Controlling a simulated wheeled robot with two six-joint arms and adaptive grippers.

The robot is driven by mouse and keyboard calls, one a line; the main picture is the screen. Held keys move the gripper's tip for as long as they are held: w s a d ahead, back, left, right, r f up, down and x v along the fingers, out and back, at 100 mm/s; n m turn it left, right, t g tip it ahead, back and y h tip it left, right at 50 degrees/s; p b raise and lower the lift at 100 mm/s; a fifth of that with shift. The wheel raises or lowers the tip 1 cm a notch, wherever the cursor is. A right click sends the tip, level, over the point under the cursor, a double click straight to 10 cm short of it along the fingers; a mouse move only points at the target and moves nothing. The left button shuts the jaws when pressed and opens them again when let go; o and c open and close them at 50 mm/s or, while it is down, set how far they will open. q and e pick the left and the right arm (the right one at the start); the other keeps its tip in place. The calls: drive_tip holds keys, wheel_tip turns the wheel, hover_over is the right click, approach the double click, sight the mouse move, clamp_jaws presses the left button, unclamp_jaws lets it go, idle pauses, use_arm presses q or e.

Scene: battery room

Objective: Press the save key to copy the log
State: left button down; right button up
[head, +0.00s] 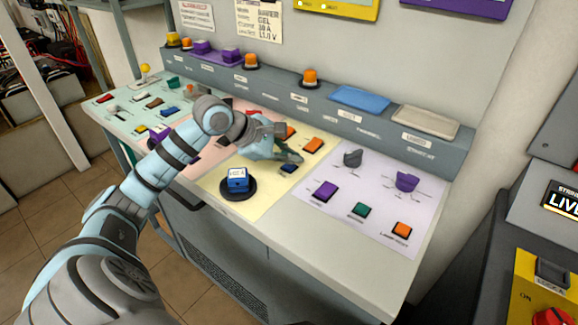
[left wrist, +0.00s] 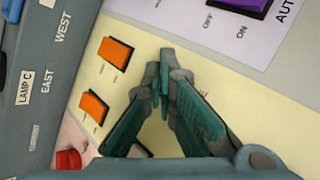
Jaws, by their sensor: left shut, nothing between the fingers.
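No key's label reads clearly as save, so I cannot tell which one it is. A small dark blue key (head: 289,169) sits on the yellow panel just below my left gripper's fingers in the head view. A larger blue block with a pale label (head: 236,180) stands on a black round base nearer the panel's front edge. My left gripper (head: 296,157) is over the yellow panel (head: 268,192), shut and empty. In the left wrist view its fingertips (left wrist: 160,76) meet above the panel, right of two orange rockers (left wrist: 117,52). I cannot tell whether they touch it. My right gripper is out of view.
The lilac panel (head: 373,222) to the right holds purple, green and orange keys and grey and purple levers. A raised grey ledge (head: 285,87) with orange knobs and trays runs along the back. A red button (left wrist: 68,160) shows in the left wrist view.

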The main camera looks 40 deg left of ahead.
sight(290, 167)
use_arm(q)
drive_tip(key=shift+f+b, duration=0.5)
idle(0.5)
drive_tip(key=shift+r, duration=0.1)
drive_tip(key=shift+r+p, duration=0.65)
drive_tip(key=shift+r, duration=0.15)
drive_tip(key=shift+r, duration=0.1)
wheel_tip(290, 167, up, 5)
drive_tip(key=p, duration=0.4)
idle(0.4)
idle(0.4)
